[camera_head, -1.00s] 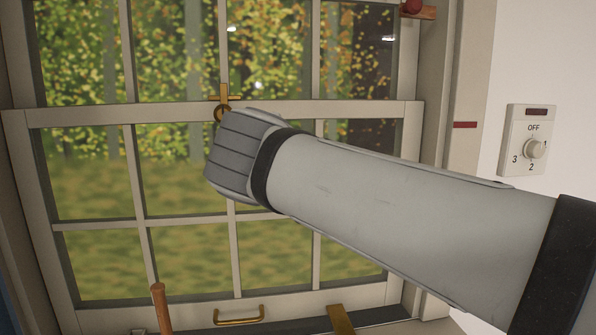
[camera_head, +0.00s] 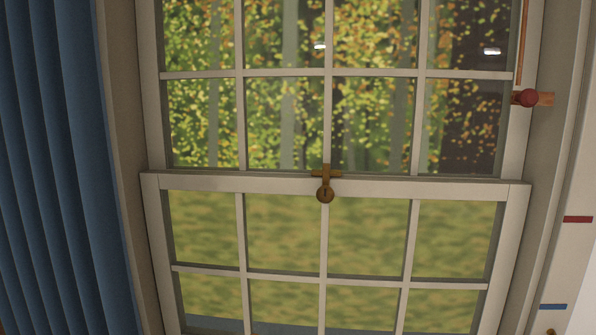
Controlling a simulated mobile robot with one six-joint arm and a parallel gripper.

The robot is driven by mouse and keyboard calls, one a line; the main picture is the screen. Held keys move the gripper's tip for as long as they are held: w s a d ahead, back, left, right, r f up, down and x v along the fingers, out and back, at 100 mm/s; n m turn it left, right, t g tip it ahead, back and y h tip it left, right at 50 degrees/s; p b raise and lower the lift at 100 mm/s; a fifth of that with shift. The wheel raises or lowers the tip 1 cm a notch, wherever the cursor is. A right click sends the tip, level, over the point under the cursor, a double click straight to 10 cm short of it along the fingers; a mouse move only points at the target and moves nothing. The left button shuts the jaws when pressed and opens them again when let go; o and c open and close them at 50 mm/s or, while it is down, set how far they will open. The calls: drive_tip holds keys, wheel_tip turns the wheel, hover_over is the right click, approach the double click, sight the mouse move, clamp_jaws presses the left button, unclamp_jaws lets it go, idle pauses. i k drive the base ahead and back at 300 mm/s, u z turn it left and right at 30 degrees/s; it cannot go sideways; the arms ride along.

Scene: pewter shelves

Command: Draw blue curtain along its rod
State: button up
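The blue curtain (camera_head: 62,165) hangs in vertical folds at the left edge of the head view, beside the window frame. It covers none of the glass panes that show. Its rod and its top and bottom ends are outside the view. My gripper and arm are not in the view now.
The sash window (camera_head: 330,185) fills the middle, with a brass latch (camera_head: 325,188) on its meeting rail. Red (camera_head: 578,219) and blue (camera_head: 553,307) marks are on the right trim.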

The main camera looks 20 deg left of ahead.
sight(65, 268)
drive_tip(key=u, duration=2.15)
